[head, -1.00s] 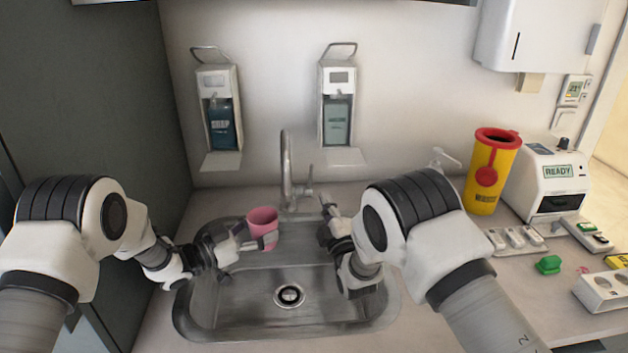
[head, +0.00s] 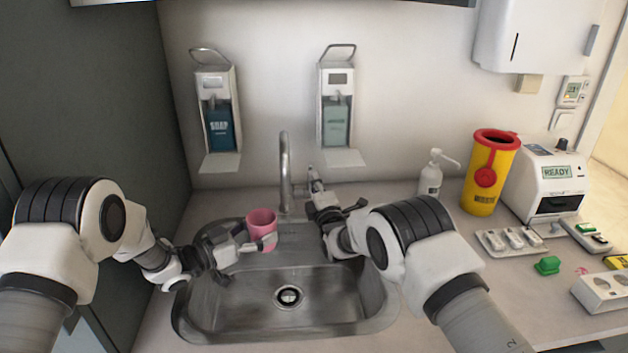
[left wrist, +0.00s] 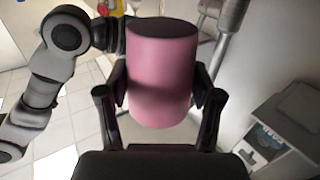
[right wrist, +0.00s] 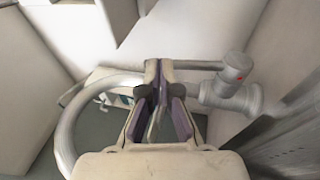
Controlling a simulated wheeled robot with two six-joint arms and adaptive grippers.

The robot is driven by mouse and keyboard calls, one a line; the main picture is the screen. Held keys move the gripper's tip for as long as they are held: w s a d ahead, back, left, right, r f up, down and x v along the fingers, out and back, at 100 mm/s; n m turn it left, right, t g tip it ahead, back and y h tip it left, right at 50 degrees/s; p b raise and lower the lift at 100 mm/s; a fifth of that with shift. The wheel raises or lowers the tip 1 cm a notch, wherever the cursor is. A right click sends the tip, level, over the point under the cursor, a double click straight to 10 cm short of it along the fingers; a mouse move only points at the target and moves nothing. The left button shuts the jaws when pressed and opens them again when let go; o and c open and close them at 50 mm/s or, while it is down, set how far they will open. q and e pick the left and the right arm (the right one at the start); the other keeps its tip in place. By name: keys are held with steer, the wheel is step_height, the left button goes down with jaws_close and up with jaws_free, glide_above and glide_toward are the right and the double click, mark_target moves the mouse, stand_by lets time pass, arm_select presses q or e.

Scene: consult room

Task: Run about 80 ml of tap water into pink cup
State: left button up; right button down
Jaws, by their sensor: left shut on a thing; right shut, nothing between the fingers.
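The pink cup (head: 261,219) is upright over the back left of the sink, just left of and below the tap spout (head: 284,152). My left gripper (head: 262,243) is shut on the pink cup; it fills the middle of the left wrist view (left wrist: 162,80). My right gripper (head: 314,190) is shut and empty beside the tap. In the right wrist view its fingertips (right wrist: 159,68) are close to the tap lever (right wrist: 200,66); I cannot tell if they touch. No running water shows. The inside of the cup is too small to judge.
The steel sink (head: 330,297) lies below both grippers. Two wall dispensers (head: 219,120) hang behind. A white pump bottle (head: 431,177) and a yellow sharps bin (head: 489,178) stand at right, near a white device (head: 548,185).

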arm_select(q)
steer(key=shift+s+r, duration=0.1)
arm_select(e)
steer(key=shift+w+r, duration=0.35)
steer(key=shift+w, duration=0.2)
steer(key=shift+w+r, duration=0.35)
steer(key=shift+w, duration=0.2)
steer(key=shift+s, duration=0.1)
